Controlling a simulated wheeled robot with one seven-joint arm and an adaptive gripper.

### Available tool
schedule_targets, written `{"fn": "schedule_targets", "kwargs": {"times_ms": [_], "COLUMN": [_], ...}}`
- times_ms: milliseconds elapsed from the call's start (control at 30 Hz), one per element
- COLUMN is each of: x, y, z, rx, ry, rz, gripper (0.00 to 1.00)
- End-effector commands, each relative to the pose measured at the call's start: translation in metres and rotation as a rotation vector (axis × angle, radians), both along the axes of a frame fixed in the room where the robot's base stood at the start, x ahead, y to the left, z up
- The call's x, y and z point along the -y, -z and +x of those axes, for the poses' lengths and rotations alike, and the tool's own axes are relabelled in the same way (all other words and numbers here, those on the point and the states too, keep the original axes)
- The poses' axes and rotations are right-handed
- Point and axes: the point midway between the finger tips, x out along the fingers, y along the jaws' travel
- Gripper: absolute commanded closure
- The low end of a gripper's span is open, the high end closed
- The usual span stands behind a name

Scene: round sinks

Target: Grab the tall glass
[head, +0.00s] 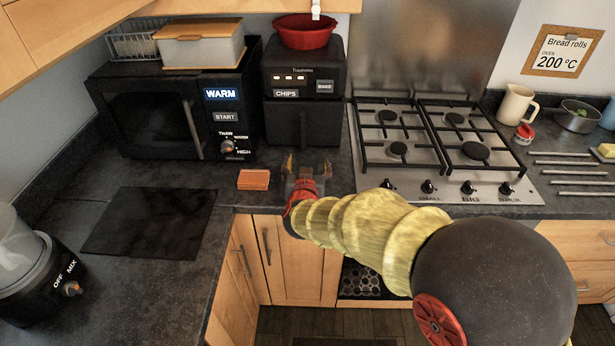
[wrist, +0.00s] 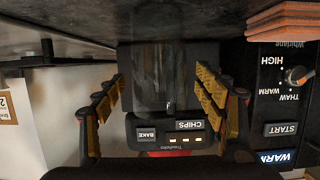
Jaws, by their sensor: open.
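My gripper (head: 305,168) is open at the counter's front edge, before the black air fryer (head: 305,90). In the wrist view, which is upside down, its yellow-padded fingers (wrist: 160,92) stand wide apart. A faint, see-through, streaky shape that looks like the tall glass (wrist: 165,75) shows between them, against the dark air fryer front. Its outline is hard to make out, and I cannot tell whether either finger touches it. In the head view the gripper and the dark background make the glass hard to tell apart.
An orange sponge-like block (head: 254,180) lies just left of my gripper. The black microwave (head: 180,110) is behind it, and the gas hob (head: 440,150) is to the right. A dark mat (head: 150,222) and a mixer (head: 35,265) are at the left.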

Motion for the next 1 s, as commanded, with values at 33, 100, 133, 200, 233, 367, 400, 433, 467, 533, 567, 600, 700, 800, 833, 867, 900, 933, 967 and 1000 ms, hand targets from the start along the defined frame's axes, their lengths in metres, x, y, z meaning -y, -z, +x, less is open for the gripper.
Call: {"fn": "schedule_targets", "kwargs": {"times_ms": [33, 100, 133, 200, 233, 367, 400, 433, 467, 533, 567, 600, 700, 800, 833, 867, 900, 933, 967, 1000], "x": [0.0, 0.0, 0.0, 0.0, 0.0001, 0.0001, 0.0001, 0.0001, 0.0001, 0.0001, 0.0001, 0.0001, 0.0001, 0.0001, 0.0002, 0.0002, 0.0002, 0.0002, 0.0002, 0.0002], "y": [-0.0003, -0.0006, -0.0007, -0.0006, -0.0006, -0.0005, -0.0005, -0.0004, -0.0005, -0.0004, -0.0004, -0.0005, -0.0004, -0.0004, -0.0003, -0.0003, -0.0003, -0.0003, -0.0003, -0.0003], "z": [0.0001, -0.0001, -0.0001, -0.0002, -0.0002, -0.0004, -0.0004, -0.0004, -0.0004, -0.0004, -0.0004, -0.0005, -0.0005, -0.0005, -0.0006, -0.0006, -0.0006, -0.0006, -0.0006, -0.0006], "rx": [0.0, 0.0, 0.0, 0.0, 0.0, 0.0, 0.0, 0.0, 0.0, 0.0, 0.0, 0.0, 0.0, -0.001, -0.001, -0.001, -0.001, -0.001, -0.001, -0.001], "ry": [0.0, 0.0, 0.0, 0.0, 0.0, 0.0, 0.0, 0.0, 0.0, 0.0, 0.0, 0.0, 0.0, 0.0, 0.0, 0.0, 0.0, 0.0, 0.0, 0.0], "rz": [0.0, 0.0, 0.0, 0.0, 0.0, 0.0, 0.0, 0.0, 0.0, 0.0, 0.0, 0.0, 0.0, 0.0, 0.0, 0.0, 0.0, 0.0, 0.0, 0.0], "gripper": [0.29, 0.29, 0.29, 0.32, 0.34, 0.41, 0.43, 0.45, 0.47, 0.51, 0.52, 0.55, 0.6, 0.66, 0.68, 0.69, 0.72, 0.73, 0.75, 0.77]}}
